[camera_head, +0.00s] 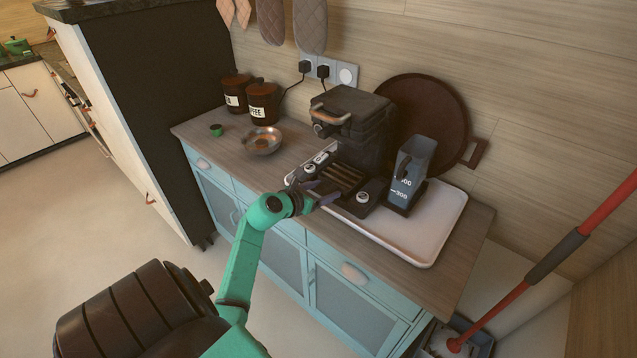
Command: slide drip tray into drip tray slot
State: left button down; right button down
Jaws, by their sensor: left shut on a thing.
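The dark coffee machine (352,118) stands on a white tray (432,232) on the counter. The drip tray (342,175), dark with lighter slats, lies low at the machine's front, between the two sides of its base. The drip tray slot is the low opening there; its inside is hidden, and I cannot tell how deep the drip tray sits in it. My left gripper (320,192) is at the front edge of the drip tray, shut on it, with its fingers pointing toward the machine. My right gripper is out of view.
A clear water container (411,172) stands right of the machine. A metal bowl (262,141), a small green cup (215,130) and two brown canisters (263,102) are to the left. A round brown board (425,112) leans on the wall behind. The counter's front left is bare.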

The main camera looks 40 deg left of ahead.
pick_arm(q)
jog(key=shift+f, duration=0.4)
jog(key=shift+s, duration=0.1)
grip_release()
jog(key=shift+s+r, duration=0.15)
jog(key=shift+s, duration=0.35)
jog(key=b+v, duration=0.2)
jog(key=v, duration=1.1)
jog(key=shift+s+r, duration=0.15)
jog(key=shift+s, duration=0.05)
jog(key=shift+d, duration=0.1)
